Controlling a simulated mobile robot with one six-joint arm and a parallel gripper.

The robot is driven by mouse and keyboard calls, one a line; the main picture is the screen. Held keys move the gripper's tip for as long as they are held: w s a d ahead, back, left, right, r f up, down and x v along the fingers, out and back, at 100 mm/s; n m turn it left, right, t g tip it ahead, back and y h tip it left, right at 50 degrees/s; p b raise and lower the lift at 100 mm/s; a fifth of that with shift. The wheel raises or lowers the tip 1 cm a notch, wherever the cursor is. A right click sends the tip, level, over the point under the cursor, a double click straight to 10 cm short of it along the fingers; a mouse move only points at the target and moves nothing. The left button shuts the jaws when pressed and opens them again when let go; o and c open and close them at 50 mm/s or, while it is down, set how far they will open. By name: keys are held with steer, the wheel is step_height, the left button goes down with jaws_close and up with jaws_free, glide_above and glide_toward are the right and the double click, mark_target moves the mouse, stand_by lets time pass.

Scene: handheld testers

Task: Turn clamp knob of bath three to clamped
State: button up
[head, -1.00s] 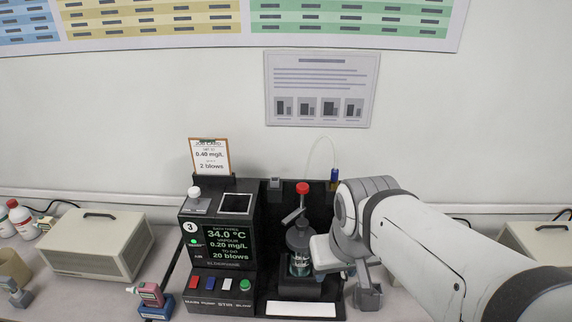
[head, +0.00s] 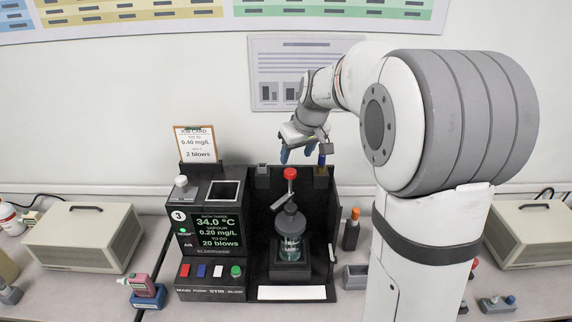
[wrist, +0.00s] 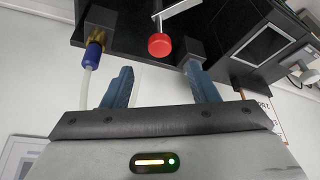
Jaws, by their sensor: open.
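Bath three (head: 210,295) is a black unit marked 3, with a screen (head: 217,231) reading 34.0 °C, 0.20 mg/L and 20 blows. A red knob (head: 290,173) tops a slanted metal lever above the glass jar (head: 291,246). I cannot tell from its look whether it is clamped. It also shows in the wrist view (wrist: 160,45), in front of and between my fingertips, untouched. My gripper (head: 297,152) is open and empty, above the back edge of the bath. It also shows in the wrist view (wrist: 158,75).
A blue fitting (wrist: 95,52) with a clear tube is close to one finger. A job card (head: 195,145) stands behind the screen. An orange-topped handheld device (head: 351,230) stands right of the bath. Beige boxes (head: 85,238) sit on both sides. The wall is behind.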

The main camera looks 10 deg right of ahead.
mark_target(290, 170)
steer(key=p+x, duration=0.1)
steer(key=x, duration=0.6)
steer(key=shift+w+f, duration=0.25)
steer(key=shift+f, duration=0.1)
steer(key=shift+c, duration=0.2)
jaws_close()
steer(key=shift+a, duration=0.1)
